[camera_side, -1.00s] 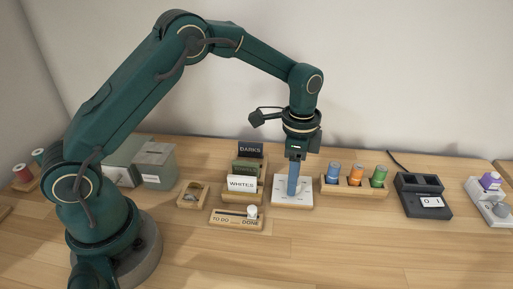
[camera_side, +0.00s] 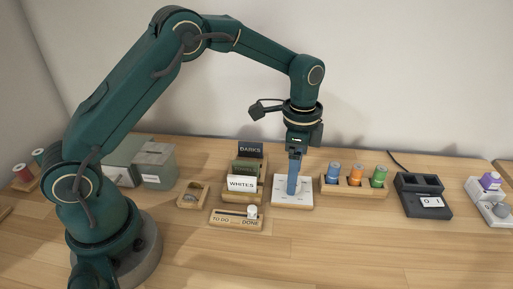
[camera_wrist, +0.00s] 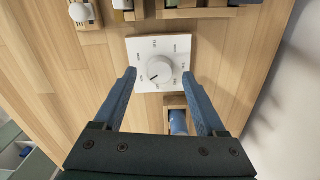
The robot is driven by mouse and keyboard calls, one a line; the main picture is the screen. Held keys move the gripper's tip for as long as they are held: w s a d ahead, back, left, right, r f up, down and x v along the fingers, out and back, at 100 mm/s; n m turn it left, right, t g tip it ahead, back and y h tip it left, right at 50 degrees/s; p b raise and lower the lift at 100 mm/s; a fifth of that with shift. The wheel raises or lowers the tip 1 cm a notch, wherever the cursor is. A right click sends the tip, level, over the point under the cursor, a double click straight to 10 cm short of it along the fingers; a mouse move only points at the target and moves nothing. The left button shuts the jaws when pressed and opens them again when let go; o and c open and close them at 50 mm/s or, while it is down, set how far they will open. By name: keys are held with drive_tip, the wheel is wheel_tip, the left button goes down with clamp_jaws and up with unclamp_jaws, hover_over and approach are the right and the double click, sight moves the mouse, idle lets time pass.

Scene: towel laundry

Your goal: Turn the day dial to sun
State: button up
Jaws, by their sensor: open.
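In the side view the plate (camera_side: 304,204) lies on the table right of the card holder, and the knob is hidden behind my fingers. My gripper (camera_side: 293,190) points down over the plate. In the wrist view my gripper (camera_wrist: 159,73) is open, with one blue finger on each side of the knob and nothing held.
A rack with blue, orange and green spools (camera_side: 355,184) stands close on the right. The DARKS/WHITES card holder (camera_side: 242,184) and TO DO/DONE slider (camera_side: 236,220) are close on the left. A dark counter block (camera_side: 423,195) is farther right. The front table is clear.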

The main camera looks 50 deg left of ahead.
drive_tip(key=shift+r, duration=1.9)
drive_tip(key=shift+r, duration=0.15)
drive_tip(key=s+a+r+n+t, duration=0.2)
drive_tip(key=s+r+t, duration=0.35)
drive_tip(key=r, duration=0.75)
drive_tip(key=s+f+n, duration=0.2)
drive_tip(key=s+n, duration=0.2)
drive_tip(key=s, duration=0.3)
drive_tip(key=s+a+f+n, duration=0.1)
drive_tip(key=s+f+n, duration=0.2)
drive_tip(key=s, duration=0.3)
drive_tip(key=shift+s+a+n, duration=0.2)
drive_tip(key=shift+s+n, duration=0.15)
drive_tip(key=shift+n, duration=0.45)
